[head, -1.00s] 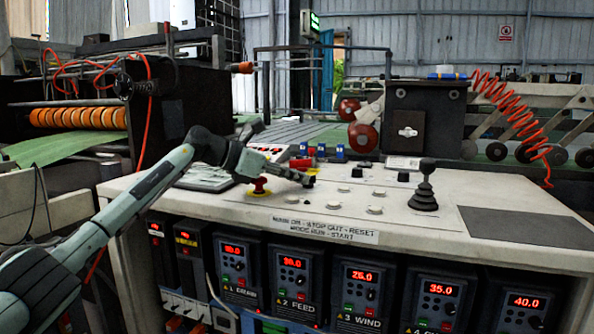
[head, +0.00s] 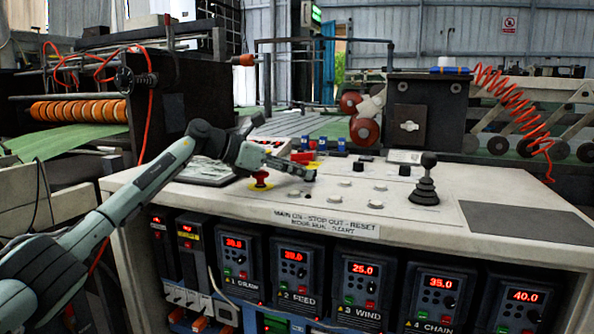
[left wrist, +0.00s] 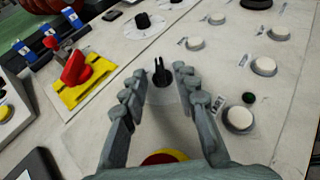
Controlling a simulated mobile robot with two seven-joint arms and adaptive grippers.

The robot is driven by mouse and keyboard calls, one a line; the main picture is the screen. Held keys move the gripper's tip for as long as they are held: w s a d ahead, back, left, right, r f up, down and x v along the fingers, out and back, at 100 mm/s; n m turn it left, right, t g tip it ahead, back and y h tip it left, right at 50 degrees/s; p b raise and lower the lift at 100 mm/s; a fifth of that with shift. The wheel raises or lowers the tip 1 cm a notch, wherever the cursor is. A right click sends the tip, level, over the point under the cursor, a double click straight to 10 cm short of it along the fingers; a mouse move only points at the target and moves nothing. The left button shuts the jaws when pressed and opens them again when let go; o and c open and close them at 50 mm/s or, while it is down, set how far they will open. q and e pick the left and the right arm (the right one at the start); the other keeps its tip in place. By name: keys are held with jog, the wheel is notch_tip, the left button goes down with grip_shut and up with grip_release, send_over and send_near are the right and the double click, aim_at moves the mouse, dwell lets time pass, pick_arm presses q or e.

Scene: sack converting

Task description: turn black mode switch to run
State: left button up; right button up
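The black mode switch (left wrist: 160,76) is a small upright black knob on a pale round plate on the console top. In the left wrist view it stands between the two fingers of my left gripper (left wrist: 158,82), near their tips. The fingers are apart, with a gap on each side of the knob. In the head view my left gripper (head: 311,174) is low over the console, and its fingers hide the knob. I cannot read the markings around the switch. My right gripper is in neither view.
A red emergency button (head: 261,178) sits under my left gripper. A red handle on a yellow plate (left wrist: 77,72), another black knob (left wrist: 143,20) and several white buttons (left wrist: 238,118) surround the switch. A black joystick (head: 426,182) stands to the right.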

pick_arm(q)
jog(key=v, duration=1.2)
